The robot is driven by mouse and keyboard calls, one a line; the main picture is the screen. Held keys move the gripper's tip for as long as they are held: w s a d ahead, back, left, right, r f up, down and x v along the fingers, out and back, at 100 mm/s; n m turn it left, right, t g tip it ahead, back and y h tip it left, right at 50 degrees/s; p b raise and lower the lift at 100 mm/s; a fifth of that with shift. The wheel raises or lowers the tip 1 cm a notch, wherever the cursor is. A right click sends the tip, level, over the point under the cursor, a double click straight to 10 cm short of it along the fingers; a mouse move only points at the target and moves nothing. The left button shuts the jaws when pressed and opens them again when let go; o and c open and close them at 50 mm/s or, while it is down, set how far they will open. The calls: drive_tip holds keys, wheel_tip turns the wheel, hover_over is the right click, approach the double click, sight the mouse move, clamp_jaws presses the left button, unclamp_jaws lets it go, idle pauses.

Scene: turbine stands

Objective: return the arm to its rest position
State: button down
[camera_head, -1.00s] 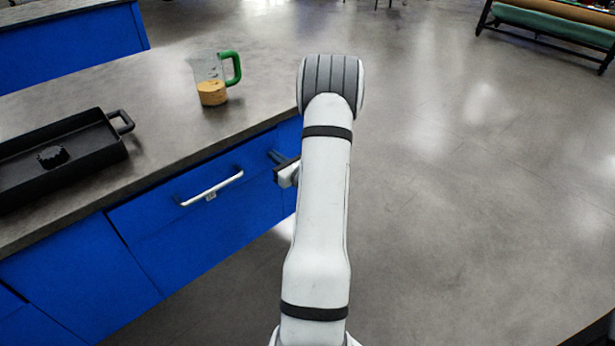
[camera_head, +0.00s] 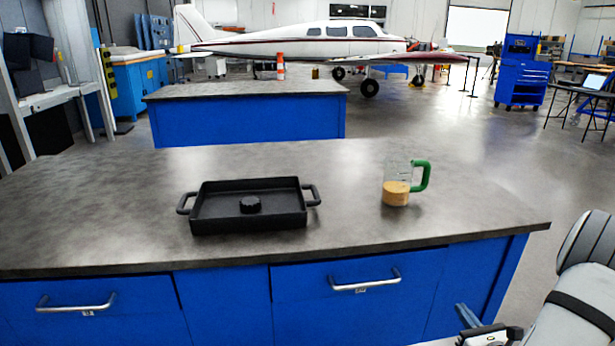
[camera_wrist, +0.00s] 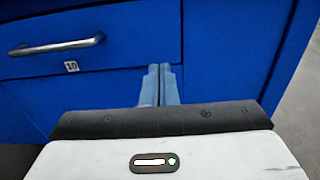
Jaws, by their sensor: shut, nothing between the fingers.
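My gripper (camera_wrist: 160,70) is in the lower middle of the wrist view, its two blue-grey fingers pressed together with nothing between them. It points at the blue front of the cabinet (camera_wrist: 220,50), below and right of a drawer handle (camera_wrist: 57,46) with a tag reading 10. In the head view my gripper (camera_head: 466,314) is at the lower right, in front of the blue cabinet. My white arm (camera_head: 575,310) fills the lower right corner, and part of it is cut off by the frame.
On the grey worktop (camera_head: 130,200) stand a black two-handled tray (camera_head: 225,222) with a dark round piece (camera_head: 250,204) in it and a clear green-handled jug (camera_head: 398,186) of tan contents. A second blue bench (camera_head: 250,125) is behind. Open floor (camera_head: 500,150) lies to the right.

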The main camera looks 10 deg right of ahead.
drive_tip(key=w+a+r+n+g+y+p, duration=0.1)
drive_tip(key=w+a+r+n+y+p, duration=0.25)
drive_tip(key=a+r+n+y, duration=0.5)
drive_tip(key=s+a+r+n+g+y+p, duration=0.1)
drive_tip(key=a+r+n+g, duration=0.25)
drive_tip(key=a, duration=0.35)
drive_tip(key=s+a+r+n+g+y+p, duration=0.1)
drive_tip(key=a+r+n+g+y+p, duration=0.1)
drive_tip(key=a+n+g, duration=0.35)
drive_tip(key=s+a+r+n+g+y+p, duration=0.1)
drive_tip(key=a+r+n+g, duration=0.1)
drive_tip(key=a, duration=0.7)
drive_tip(key=s+a+r+n+g+h+p, duration=0.4)
drive_tip(key=s+a+r+n+g, duration=0.15)
drive_tip(key=s+n, duration=0.2)
drive_tip(key=s+d+r+n+t+h+p, duration=0.1)
drive_tip(key=s+r+n+t+h+p, duration=0.1)
drive_tip(key=r+n+h, duration=0.5)
drive_tip(key=s+r+n+p, duration=0.1)
drive_tip(key=n+p, duration=0.1)
drive_tip(key=shift+d+r+n, duration=0.2)
drive_tip(key=shift+d+n, duration=0.1)
drive_tip(key=shift+n, duration=0.1)
